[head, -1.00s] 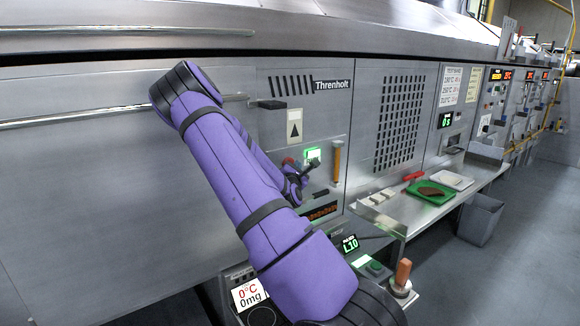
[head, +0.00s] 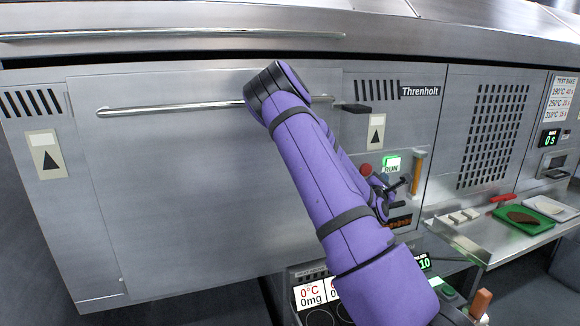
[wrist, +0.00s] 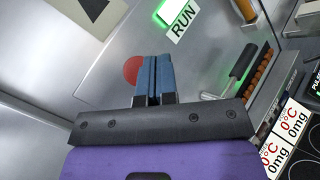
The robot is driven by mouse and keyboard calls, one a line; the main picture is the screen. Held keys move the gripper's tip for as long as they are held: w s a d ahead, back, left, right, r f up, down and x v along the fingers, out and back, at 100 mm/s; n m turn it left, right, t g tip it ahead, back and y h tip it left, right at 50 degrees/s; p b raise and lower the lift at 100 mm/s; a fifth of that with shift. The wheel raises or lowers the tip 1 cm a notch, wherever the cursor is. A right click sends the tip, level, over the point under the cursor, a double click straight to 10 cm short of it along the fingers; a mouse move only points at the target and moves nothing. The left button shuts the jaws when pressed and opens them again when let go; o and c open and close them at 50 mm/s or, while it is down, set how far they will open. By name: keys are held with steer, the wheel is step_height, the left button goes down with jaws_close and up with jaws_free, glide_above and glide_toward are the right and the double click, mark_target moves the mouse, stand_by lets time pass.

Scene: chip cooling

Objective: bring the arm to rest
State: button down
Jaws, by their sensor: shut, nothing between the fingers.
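My purple arm reaches up and across the oven front in the head view, bent at a high elbow. My gripper (wrist: 153,62) shows in the wrist view with its two blue fingers together and nothing between them. The fingers point at the grey panel, and a red round knob (wrist: 132,70) shows just left of them, partly covered. I cannot tell whether they touch. In the head view the hand is mostly hidden behind the forearm, near the lit green RUN sign (head: 392,163). The RUN sign also shows at the top of the wrist view (wrist: 178,18).
A black lever (wrist: 242,62) and an orange handle (head: 417,170) are close to the right of the hand. A long door bar (head: 170,108) runs behind the elbow. A steel shelf (head: 470,240) with a green tray (head: 497,222) stands to the right.

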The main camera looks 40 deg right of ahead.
steer(key=w+a+r+m+y, duration=0.1)
steer(key=a+r+m+y, duration=0.25)
steer(key=a, duration=0.45)
steer(key=w+a+r+m+y, duration=0.2)
steer(key=a+m+y, duration=0.3)
steer(key=a, duration=0.4)
steer(key=w+a+r+m+y, duration=0.15)
steer(key=a+m+y, duration=0.25)
steer(key=a, duration=0.4)
steer(key=s+a+r+m+g+y, duration=0.1)
steer(key=s+a+r, duration=0.4)
steer(key=s+a, duration=0.5)
steer(key=s+a+r+m+g+y, duration=0.2)
steer(key=s+a+r+y, duration=0.2)
steer(key=s+a, duration=0.6)
step_height(320, 180, up, 2)
steer(key=shift+s+a+r, duration=0.1)
steer(key=shift+s+a, duration=0.3)
steer(key=shift+s, duration=0.8)
